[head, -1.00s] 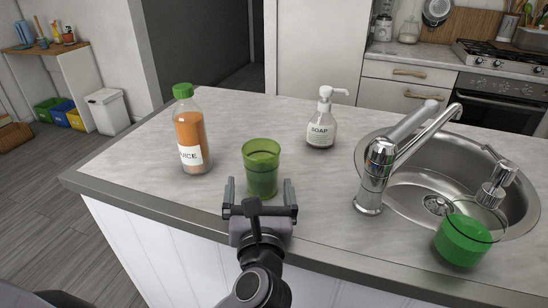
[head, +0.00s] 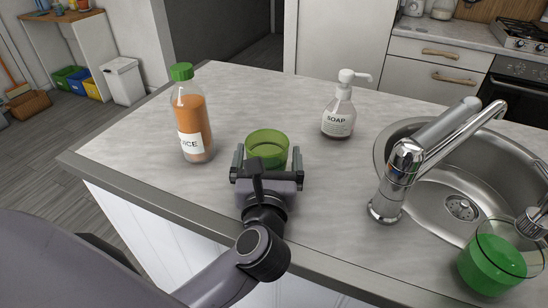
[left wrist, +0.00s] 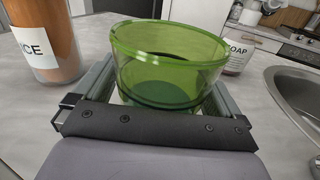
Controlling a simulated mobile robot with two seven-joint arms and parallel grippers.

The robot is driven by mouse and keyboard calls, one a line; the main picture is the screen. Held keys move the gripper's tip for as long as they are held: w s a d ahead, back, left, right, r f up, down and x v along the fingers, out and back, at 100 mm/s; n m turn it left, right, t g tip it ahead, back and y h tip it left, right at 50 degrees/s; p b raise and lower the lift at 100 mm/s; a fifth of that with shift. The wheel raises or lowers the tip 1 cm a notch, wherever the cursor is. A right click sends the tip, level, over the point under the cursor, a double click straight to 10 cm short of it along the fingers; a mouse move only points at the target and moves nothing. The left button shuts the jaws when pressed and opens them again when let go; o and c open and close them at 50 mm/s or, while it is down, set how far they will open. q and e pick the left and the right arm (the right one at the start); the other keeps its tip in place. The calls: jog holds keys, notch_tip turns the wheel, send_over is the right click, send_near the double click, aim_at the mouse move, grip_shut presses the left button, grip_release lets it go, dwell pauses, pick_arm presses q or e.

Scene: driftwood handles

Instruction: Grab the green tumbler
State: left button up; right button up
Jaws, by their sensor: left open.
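The green tumbler (head: 267,147) is a see-through green cup standing upright on the counter. It fills the middle of the left wrist view (left wrist: 168,60). My left gripper (head: 267,162) is open, with one finger on each side of the tumbler. In the left wrist view its fingers (left wrist: 158,85) flank the glass, and the palm hides its lower front. I cannot tell whether a finger touches it. My right gripper does not show.
A juice bottle (head: 192,125) stands left of the tumbler and a soap dispenser (head: 338,115) to the right behind it. The faucet (head: 397,175), sink (head: 425,185) and a glass of green liquid (head: 490,265) are further right. The counter behind is clear.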

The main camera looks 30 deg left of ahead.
pick_arm(q)
jog(key=shift+w+a, duration=0.1)
jog(key=shift+w, duration=0.1)
jog(key=shift+s, duration=0.1)
jog(key=c, duration=1.3)
jog(key=shift+r, duration=0.1)
jog(key=shift+r, duration=0.15)
notch_tip(320, 180, up, 20)
jog(key=p, duration=0.3)
jog(key=shift+f, duration=0.25)
